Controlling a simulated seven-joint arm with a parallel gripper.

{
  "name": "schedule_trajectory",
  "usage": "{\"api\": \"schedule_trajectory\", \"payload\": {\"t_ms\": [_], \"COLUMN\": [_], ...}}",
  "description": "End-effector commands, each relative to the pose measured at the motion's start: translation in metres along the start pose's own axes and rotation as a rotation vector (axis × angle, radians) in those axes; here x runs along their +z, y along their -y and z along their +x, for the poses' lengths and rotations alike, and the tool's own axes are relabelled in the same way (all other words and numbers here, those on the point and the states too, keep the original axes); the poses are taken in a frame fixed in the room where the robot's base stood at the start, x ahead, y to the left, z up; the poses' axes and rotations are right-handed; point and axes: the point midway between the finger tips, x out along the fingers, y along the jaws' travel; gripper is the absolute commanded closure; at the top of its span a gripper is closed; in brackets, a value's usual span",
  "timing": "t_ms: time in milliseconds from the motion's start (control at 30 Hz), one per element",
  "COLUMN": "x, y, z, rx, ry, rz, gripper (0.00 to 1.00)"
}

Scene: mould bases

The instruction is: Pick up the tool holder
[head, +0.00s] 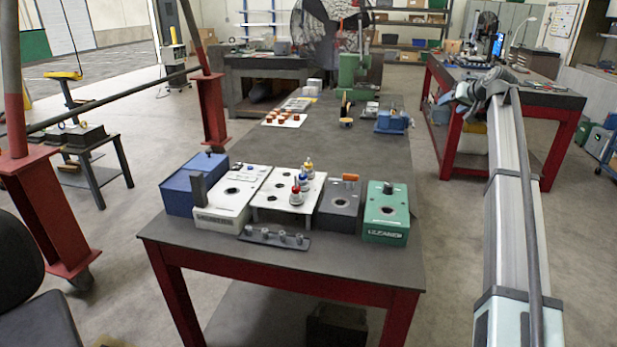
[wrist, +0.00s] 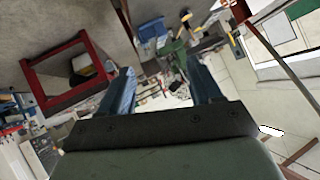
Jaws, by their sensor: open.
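A dark bar with several short pegs (head: 275,237) lies at the front of the near table and may be the tool holder; I cannot tell for certain. Small upright pieces with coloured tops, one red (head: 296,194), stand on a white block (head: 272,200) just behind it. My gripper (wrist: 162,88) is open, its two blue-grey fingers apart with nothing between them. In the head view my arm reaches up along the right side, and its end is beyond the near table's right edge, far from these pieces. The wrist view shows none of them clearly.
A blue box (head: 190,186), a pale block (head: 228,205), a dark block (head: 341,207) and a green block (head: 386,215) crowd the white block in a row. The near table (head: 365,262) has bare room at its front right. Another red-legged table (head: 560,98) stands behind my arm.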

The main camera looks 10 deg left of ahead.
Motion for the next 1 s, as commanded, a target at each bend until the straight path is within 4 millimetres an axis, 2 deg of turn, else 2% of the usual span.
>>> {"api": "schedule_trajectory", "payload": {"t_ms": [33,167,300,367,500,700,800,900,1000], "x": [-0.015,-0.010,0.014,0.026,0.062,0.119,0.143,0.163,0.176], "y": [0.037,0.104,0.171,0.197,0.257,0.335,0.367,0.392,0.407], "z": [0.009,0.028,0.053,0.064,0.085,0.105,0.110,0.112,0.113], "rx": [-0.017,-0.025,-0.012,0.000,0.043,0.137,0.188,0.235,0.268], "ry": [0.033,0.141,0.274,0.331,0.466,0.645,0.716,0.767,0.800], "rz": [-0.017,-0.038,-0.055,-0.062,-0.079,-0.103,-0.115,-0.123,-0.129], "gripper": [0.36,0.36,0.36,0.36,0.36,0.36,0.36,0.36,0.36]}}
